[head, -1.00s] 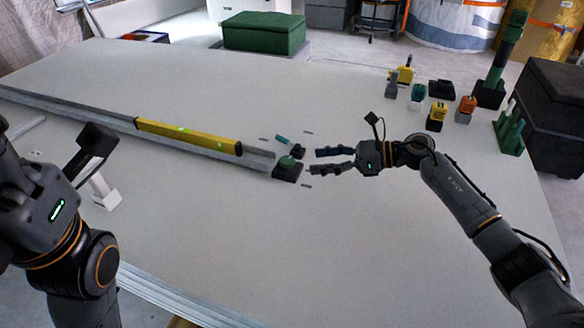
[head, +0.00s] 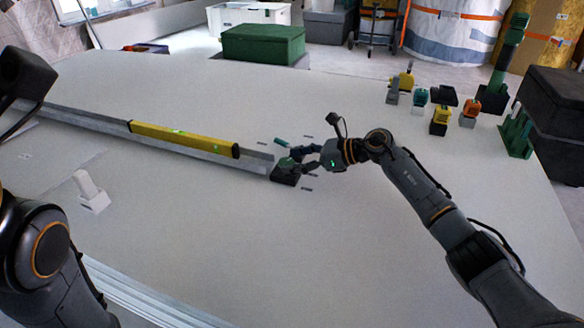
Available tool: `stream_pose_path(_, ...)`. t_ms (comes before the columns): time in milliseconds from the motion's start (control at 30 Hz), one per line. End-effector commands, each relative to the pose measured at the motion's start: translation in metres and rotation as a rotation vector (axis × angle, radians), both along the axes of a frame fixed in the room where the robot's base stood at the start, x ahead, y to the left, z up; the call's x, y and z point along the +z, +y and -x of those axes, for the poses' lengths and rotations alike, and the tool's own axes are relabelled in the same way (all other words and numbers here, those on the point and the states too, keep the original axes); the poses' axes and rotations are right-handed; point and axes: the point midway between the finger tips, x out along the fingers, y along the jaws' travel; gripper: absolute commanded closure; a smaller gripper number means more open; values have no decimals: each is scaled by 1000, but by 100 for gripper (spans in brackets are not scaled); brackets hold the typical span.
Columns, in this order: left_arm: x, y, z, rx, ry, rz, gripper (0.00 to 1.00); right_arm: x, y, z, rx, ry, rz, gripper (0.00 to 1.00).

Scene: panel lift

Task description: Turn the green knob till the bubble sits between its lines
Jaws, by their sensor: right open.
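The green knob (head: 287,163) sits on a dark block at the right end of a long grey metal rail (head: 90,124). A yellow spirit level (head: 180,138) lies along the rail; its bubble is too small to read against its lines. My right gripper (head: 296,160) is open, with its fingers at the knob, one on the far side and one on the near side. I cannot tell whether they touch it. My left arm shows at the left edge, but its gripper fingers are out of the picture.
A small teal-handled piece (head: 281,143) lies just behind the knob. A white bracket (head: 91,190) stands at the left. Several tools, including a yellow one (head: 439,118), stand at the back right near a dark crate (head: 555,100). A green box (head: 263,44) is at the back. The panel's front middle is clear.

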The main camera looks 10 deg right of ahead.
Motion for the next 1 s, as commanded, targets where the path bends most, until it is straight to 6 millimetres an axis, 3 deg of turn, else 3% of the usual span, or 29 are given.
stream_pose_path(400,-2,0,4,0,-10,0,60,-3,8,-5,0,0,0,36)
stream_pose_path(700,-2,0,4,0,-12,-1,60,-3,8,-4,0,0,0,91)
stream_pose_path(1000,10,0,5,0,-15,-1,60,-1,8,-4,-25,3,1,91)
